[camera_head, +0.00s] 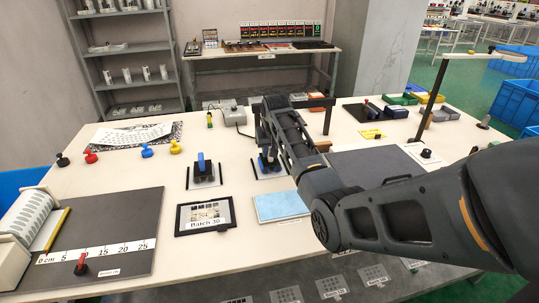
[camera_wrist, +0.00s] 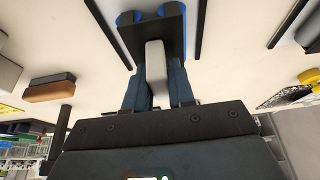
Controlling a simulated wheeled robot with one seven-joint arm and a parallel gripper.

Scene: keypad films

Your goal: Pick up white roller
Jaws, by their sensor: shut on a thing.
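My gripper (camera_wrist: 158,92) is shut on a pale, white-grey upright handle (camera_wrist: 156,62), which appears to be part of the white roller. Behind the handle, in the wrist view, is a black body (camera_wrist: 152,35) with blue rounded ends. In the head view my gripper (camera_head: 268,160) points down at the middle of the table, over a small pale plate (camera_head: 268,173) between two black strips. My arm and gripper hide most of the held roller there. I cannot tell whether it touches the plate.
A similar tool with a blue-and-black handle (camera_head: 202,168) stands on a plate to the left. A framed card (camera_head: 205,216) and a light blue pad (camera_head: 280,206) lie in front. Coloured knobs (camera_head: 147,151) and a large film roll (camera_head: 28,216) are at left. A lamp (camera_head: 433,95) stands at right.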

